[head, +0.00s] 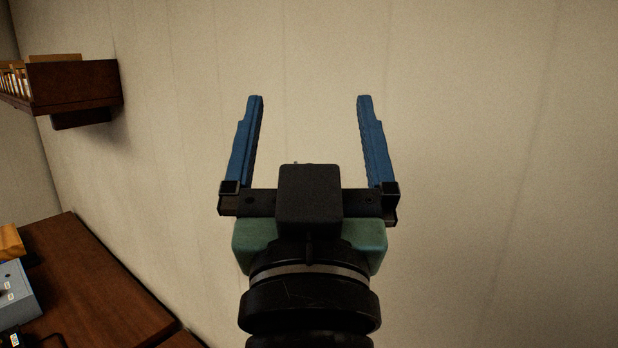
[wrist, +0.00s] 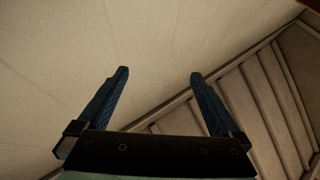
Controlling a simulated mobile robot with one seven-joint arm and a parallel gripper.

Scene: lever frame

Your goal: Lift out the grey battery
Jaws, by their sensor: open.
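My gripper (head: 310,100) is open and empty, its two blue fingers spread apart in front of a plain wall. It also shows in the wrist view (wrist: 159,72), pointing up toward the wall and ceiling with nothing between the fingers. I cannot make out a grey battery in either view. A grey box-like thing (head: 14,293) is cut off by the left edge of the head view, on a dark wooden table, well to the left of my gripper; I cannot tell what it is.
The dark wooden table (head: 95,290) fills the lower left, with a wooden block (head: 10,242) and a small black item (head: 11,339) at its edge. A wall shelf (head: 75,85) with books hangs at upper left. The pale wall (head: 480,120) is bare.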

